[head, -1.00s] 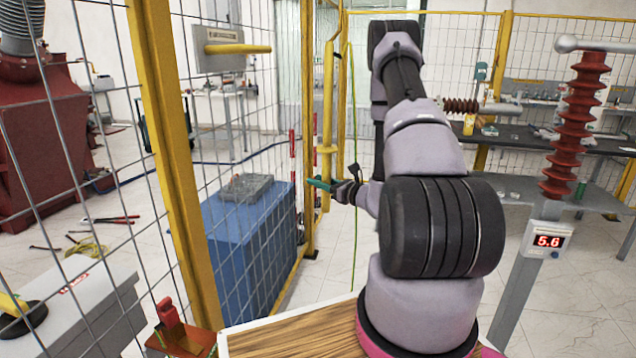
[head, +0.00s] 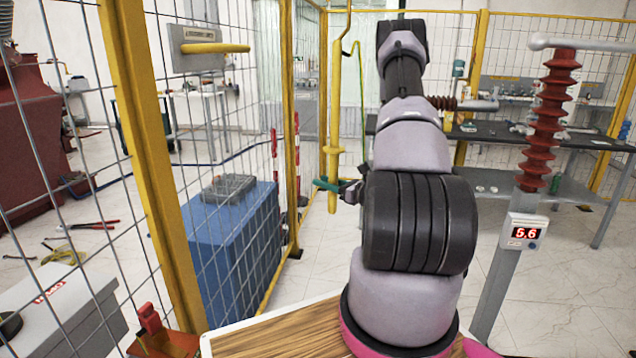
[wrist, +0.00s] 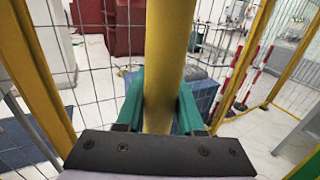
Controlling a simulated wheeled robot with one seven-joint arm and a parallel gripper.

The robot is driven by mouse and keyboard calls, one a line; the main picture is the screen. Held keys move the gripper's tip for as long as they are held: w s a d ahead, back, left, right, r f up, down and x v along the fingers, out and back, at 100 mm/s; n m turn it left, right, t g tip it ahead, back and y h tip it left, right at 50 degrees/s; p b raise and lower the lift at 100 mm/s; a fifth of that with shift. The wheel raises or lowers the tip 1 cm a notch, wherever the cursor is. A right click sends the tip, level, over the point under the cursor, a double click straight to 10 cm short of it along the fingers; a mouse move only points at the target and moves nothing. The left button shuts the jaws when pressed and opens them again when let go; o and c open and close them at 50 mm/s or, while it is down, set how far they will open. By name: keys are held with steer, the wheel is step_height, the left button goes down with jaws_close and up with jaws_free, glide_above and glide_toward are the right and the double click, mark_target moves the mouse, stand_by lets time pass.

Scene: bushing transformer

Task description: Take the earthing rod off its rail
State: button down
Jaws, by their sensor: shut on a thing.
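The earthing rod (head: 336,105) is a long yellow pole, roughly upright, with a collar low down and a green cable (head: 361,90) from its upper part. My gripper (head: 326,185) has green fingers, shut on the lower part of the rod below the collar. In the wrist view the rod (wrist: 168,50) stands between the two green fingers (wrist: 158,108). The rod stands apart from the yellow fence post (head: 291,120), with a gap between. A grey plate (head: 197,50) with a yellow horizontal bar is on the fence at upper left; I cannot tell whether it is the rail.
The mesh fence with a thick yellow post (head: 150,150) runs along the left. A blue box (head: 240,245) lies behind it. A red insulator (head: 550,115) on a stand with a display (head: 522,233) is at right. Open floor lies between.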

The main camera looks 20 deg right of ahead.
steer(key=shift+s+d, duration=0.9)
steer(key=shift+d, duration=0.3)
steer(key=shift+s+d, duration=0.85)
steer(key=shift+d, duration=0.35)
steer(key=shift+w, duration=0.1)
